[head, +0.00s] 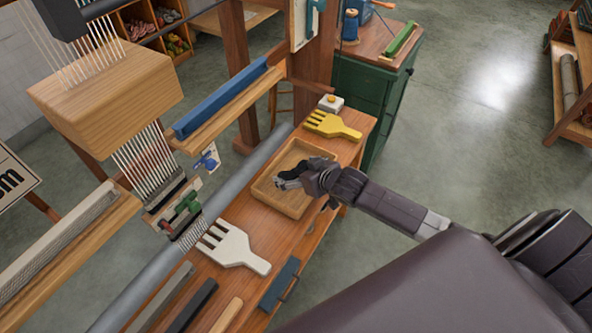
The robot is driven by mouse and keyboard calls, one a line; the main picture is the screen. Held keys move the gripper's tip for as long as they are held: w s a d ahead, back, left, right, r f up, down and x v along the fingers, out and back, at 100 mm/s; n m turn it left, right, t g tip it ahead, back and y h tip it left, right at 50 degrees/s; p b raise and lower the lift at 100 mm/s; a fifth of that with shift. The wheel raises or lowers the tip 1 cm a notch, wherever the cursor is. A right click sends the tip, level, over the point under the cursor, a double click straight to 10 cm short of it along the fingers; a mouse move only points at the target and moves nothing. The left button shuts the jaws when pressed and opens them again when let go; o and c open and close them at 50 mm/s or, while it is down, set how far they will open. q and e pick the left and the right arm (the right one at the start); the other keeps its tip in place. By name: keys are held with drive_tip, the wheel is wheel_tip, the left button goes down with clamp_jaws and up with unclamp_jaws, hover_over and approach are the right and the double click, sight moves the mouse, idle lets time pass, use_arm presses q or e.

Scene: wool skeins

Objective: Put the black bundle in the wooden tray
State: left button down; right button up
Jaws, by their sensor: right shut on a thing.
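The wooden tray (261,189) is a shallow, light-wood square box on the narrow bench, centre of the head view. My right gripper (284,180) reaches in from the right and is over the tray. It is shut on the black bundle (291,173), a small dark thing that shows only in part between the grey fingers. I cannot tell whether the bundle touches the tray floor. My left gripper is not in view.
A yellow comb (331,125) and a small white box with a yellow top (331,103) lie beyond the tray. A white comb (234,248) and a blue-grey block (280,283) lie nearer. A grey roller (235,183) runs along the bench's left side. A green cabinet (362,90) stands behind.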

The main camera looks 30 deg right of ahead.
drive_tip(key=shift+f+b, duration=0.35)
drive_tip(key=shift+f, duration=0.25)
drive_tip(key=o, duration=0.9)
drive_tip(key=v, duration=1.2)
